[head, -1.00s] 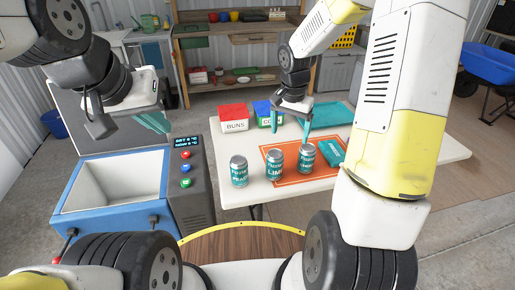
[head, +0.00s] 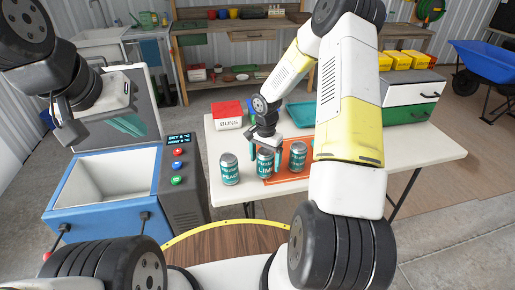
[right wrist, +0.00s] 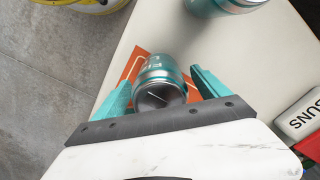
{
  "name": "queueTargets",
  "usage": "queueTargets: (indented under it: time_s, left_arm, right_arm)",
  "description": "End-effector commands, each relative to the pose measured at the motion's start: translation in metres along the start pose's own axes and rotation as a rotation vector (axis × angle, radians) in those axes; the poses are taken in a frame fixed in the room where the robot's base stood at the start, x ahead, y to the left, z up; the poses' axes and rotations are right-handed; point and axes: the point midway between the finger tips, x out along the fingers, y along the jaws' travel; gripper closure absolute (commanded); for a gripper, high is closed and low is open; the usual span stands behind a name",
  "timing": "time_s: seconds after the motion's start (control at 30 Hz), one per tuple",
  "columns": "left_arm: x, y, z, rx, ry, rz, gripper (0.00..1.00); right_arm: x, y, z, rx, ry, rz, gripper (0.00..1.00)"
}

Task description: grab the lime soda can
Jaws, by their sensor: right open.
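The lime soda can (head: 265,166), silver and teal, stands upright among three cans on the table. My right gripper (head: 266,156) is open, its teal fingers on either side of this can. In the right wrist view the can (right wrist: 158,80) sits between the spread fingers (right wrist: 160,92), with visible gaps at both sides. The peach can (head: 230,170) stands to its left and a third can (head: 298,157) to its right; the third label is hard to read. My left gripper (head: 130,122) hangs at the upper left, away from the cans; its finger opening is unclear.
The white table (head: 418,160) carries an orange mat (head: 283,179), a red BUNS box (head: 228,113) and a teal tray (head: 300,112). A blue-rimmed machine with an open bin (head: 108,190) stands left. My right arm hides part of the table.

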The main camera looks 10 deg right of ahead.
Motion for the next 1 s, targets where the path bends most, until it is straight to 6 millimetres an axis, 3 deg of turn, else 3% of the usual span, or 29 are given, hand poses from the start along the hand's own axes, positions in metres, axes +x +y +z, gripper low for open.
queueTargets:
  time_s: [0.27, 0.6, 0.7, 1.0]
  left_arm:
    - [0.0, 0.0, 0.0, 0.0, 0.0, 0.0, 1.0]
    - [0.0, 0.0, 0.0, 0.0, 0.0, 0.0, 1.0]
    - [0.0, 0.0, 0.0, 0.0, 0.0, 0.0, 1.0]
    - [0.0, 0.0, 0.0, 0.0, 0.0, 0.0, 1.0]
  right_arm:
    - [0.0032, 0.0, -0.0002, 0.001, 0.0, -0.001, 0.15]
    - [0.0029, 0.0, -0.0002, 0.0, 0.0, 0.0, 0.82]
    - [0.0025, -0.0003, -0.0004, 0.0, 0.001, -0.001, 0.98]
    - [-0.0001, -0.0004, -0.0006, 0.0, 0.002, -0.001, 0.98]
